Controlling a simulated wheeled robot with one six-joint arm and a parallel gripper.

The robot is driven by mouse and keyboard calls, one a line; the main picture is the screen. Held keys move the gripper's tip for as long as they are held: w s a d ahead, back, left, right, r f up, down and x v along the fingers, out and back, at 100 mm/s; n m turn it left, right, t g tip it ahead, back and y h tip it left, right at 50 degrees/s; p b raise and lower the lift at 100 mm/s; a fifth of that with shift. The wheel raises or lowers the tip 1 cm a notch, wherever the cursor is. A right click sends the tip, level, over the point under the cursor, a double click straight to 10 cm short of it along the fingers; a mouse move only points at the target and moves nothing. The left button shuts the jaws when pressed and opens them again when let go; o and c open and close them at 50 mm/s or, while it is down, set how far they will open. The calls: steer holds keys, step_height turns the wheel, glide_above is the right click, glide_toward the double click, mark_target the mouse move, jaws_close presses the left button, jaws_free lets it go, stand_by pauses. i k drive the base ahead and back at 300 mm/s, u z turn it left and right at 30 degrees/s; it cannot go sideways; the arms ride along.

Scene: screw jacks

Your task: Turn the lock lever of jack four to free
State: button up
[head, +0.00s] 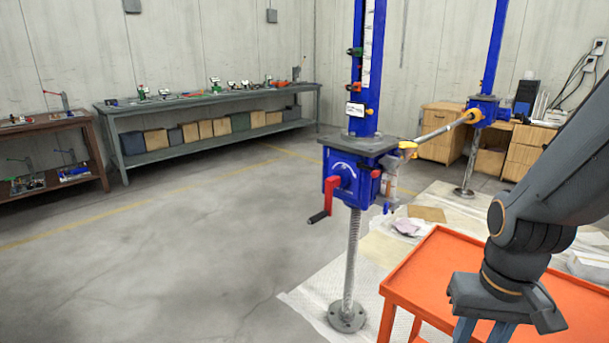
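A blue screw jack (349,178) stands upright in the middle on a threaded rod with a round floor foot. A red lever (331,192) with a black grip hangs downward on its front face, beside a white curved mark. I cannot tell whether this is the lock lever or a crank. A white tag (355,110) on the column is too small to read, so the jack's number is unclear. My gripper (482,333) is at the lower right, over the orange cart and well apart from the jack. Its fingertips are cut off by the frame edge.
The orange cart (425,262) stands right of the jack. A second blue jack (484,110) is behind, joined by a silver shaft (442,130). A green-grey workbench (215,100) lines the back wall. The floor left of the jack is clear.

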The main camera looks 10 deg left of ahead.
mark_target(376, 173)
steer(key=u, duration=0.35)
steer(key=k, duration=0.6)
steer(key=u, duration=0.4)
steer(key=i, duration=1.35)
steer(key=z, duration=0.6)
